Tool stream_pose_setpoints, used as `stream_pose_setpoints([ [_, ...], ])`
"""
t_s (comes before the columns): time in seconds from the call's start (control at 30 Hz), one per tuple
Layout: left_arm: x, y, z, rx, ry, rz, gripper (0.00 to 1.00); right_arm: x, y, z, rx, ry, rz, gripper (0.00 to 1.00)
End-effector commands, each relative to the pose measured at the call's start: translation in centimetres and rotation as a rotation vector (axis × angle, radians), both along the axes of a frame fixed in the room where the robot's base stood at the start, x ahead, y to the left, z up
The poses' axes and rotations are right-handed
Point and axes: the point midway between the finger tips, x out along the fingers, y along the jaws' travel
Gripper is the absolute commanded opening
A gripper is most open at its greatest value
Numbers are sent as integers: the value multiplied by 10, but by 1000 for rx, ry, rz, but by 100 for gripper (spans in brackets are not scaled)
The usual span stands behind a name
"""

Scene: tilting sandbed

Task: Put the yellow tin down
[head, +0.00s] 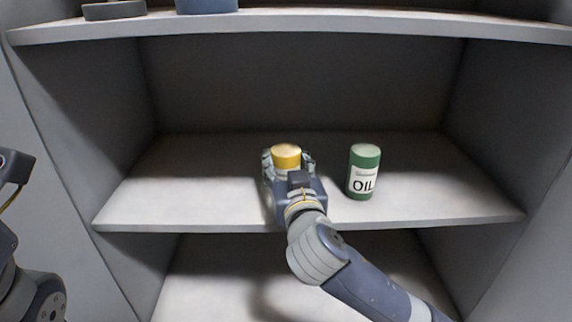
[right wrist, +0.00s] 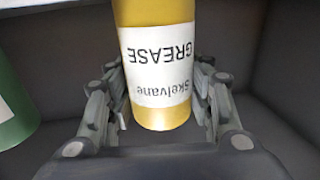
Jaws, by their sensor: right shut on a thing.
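The yellow tin (head: 286,155) is in my right gripper (head: 287,165) over the middle shelf in the head view. In the right wrist view the tin (right wrist: 158,70) has a white label reading "Skelvane GREASE", upside down in that picture. My right gripper (right wrist: 160,105) is shut on it, a finger on each side. The gripper hides the tin's lower part in the head view, so I cannot tell whether its base touches the shelf. My left gripper is not clearly in view; only part of the left arm shows at the left edge.
A green oil tin (head: 363,172) stands upright on the middle shelf (head: 180,190), right of my right gripper. The shelf is clear to the left. The upper shelf (head: 300,22) holds a dark object (head: 114,10) and a blue object (head: 207,5). Side walls enclose the shelves.

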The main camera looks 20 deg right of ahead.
Motion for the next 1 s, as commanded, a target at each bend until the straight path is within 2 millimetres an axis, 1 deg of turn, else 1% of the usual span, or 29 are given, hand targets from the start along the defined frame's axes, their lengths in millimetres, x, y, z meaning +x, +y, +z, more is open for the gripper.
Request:
stream_pose_setpoints([
  [0.1,0,0,0,0,1,0,40,0,0,2,1,-3,0,13],
  [0.23,-1,0,-1,0,-2,0,40,0,0,-2,1,-1,0,13],
  [0.27,-1,0,0,1,-4,1,40,0,0,-4,1,2,0,50],
  [0.3,-1,0,1,1,-4,0,40,0,0,-3,0,1,0,59],
  [0.33,-1,0,1,0,-3,0,40,0,0,-3,0,1,0,66],
  [0.37,-1,0,1,0,-3,0,40,0,0,-3,0,1,0,68],
  [0.67,-1,0,1,0,-3,0,40,0,0,-2,0,1,0,68],
  [0.77,-2,0,3,0,-5,-1,40,0,0,3,-1,-2,0,68],
  [0.9,-1,1,7,-4,-6,-4,40,-16,3,1,1,4,3,68],
  [1.0,14,1,-1,-2,47,-1,40,-34,4,3,4,5,2,68],
])
